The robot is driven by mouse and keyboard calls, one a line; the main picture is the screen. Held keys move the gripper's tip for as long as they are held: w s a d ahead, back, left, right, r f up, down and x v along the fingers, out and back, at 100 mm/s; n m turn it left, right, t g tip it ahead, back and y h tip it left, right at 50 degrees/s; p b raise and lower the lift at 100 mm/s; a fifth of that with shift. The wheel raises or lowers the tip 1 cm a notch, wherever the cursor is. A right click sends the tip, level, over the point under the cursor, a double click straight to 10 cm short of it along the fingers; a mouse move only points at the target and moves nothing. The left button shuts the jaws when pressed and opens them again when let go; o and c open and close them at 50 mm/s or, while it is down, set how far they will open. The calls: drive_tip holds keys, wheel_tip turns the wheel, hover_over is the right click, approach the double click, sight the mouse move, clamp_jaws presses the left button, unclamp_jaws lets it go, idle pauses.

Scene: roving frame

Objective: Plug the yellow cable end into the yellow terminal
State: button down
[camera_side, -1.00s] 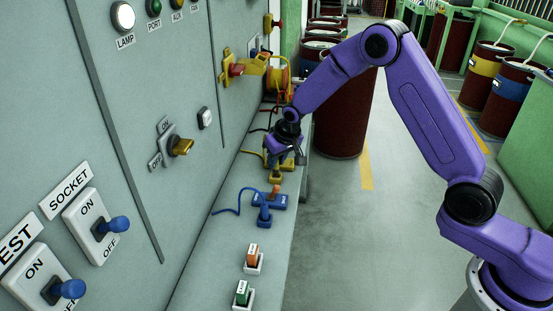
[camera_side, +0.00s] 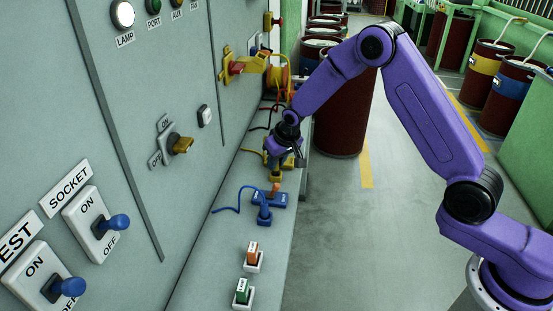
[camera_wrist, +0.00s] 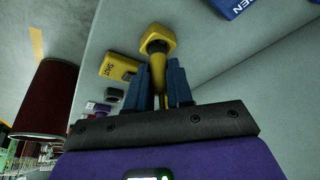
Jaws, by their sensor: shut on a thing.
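My gripper (camera_wrist: 160,88) is shut on the yellow cable end (camera_wrist: 157,42), whose wide head sticks out past the blue-grey fingers. In the side view my gripper (camera_side: 284,154) is low over the shelf, and the yellow cable end (camera_side: 275,172) shows just below it. A yellow block with dark lettering, seemingly the yellow terminal (camera_wrist: 118,67), lies left of the held end in the wrist view, with a gap between them there. The yellow terminal (camera_side: 289,161) is partly hidden behind my gripper in the side view.
A blue terminal (camera_side: 270,200) with a blue plug and cable stands nearer on the shelf. Orange (camera_side: 253,256) and green (camera_side: 242,291) rockers sit at the front. The grey panel (camera_side: 120,180) rises on the left. A dark red drum (camera_side: 342,115) stands beyond the shelf.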

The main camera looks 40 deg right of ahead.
drive_tip(key=shift+f, duration=0.7)
drive_tip(key=c, duration=0.9)
unclamp_jaws()
drive_tip(key=shift+r, duration=0.1)
drive_tip(key=v, duration=1.7)
drive_tip(key=shift+s, duration=0.1)
drive_tip(key=s+d+n+g, duration=0.1)
drive_tip(key=s+n, duration=0.3)
drive_tip(key=s, duration=0.8)
drive_tip(key=s+d+n+g, duration=0.1)
drive_tip(key=s+n, duration=0.3)
drive_tip(key=s, duration=0.8)
drive_tip(key=s+d+n+g, duration=0.2)
drive_tip(key=s+n, duration=0.2)
drive_tip(key=s, duration=0.9)
drive_tip(key=shift+s+d+f+n, duration=0.1)
drive_tip(key=shift+f+n, duration=0.15)
drive_tip(key=shift+n, duration=0.05)
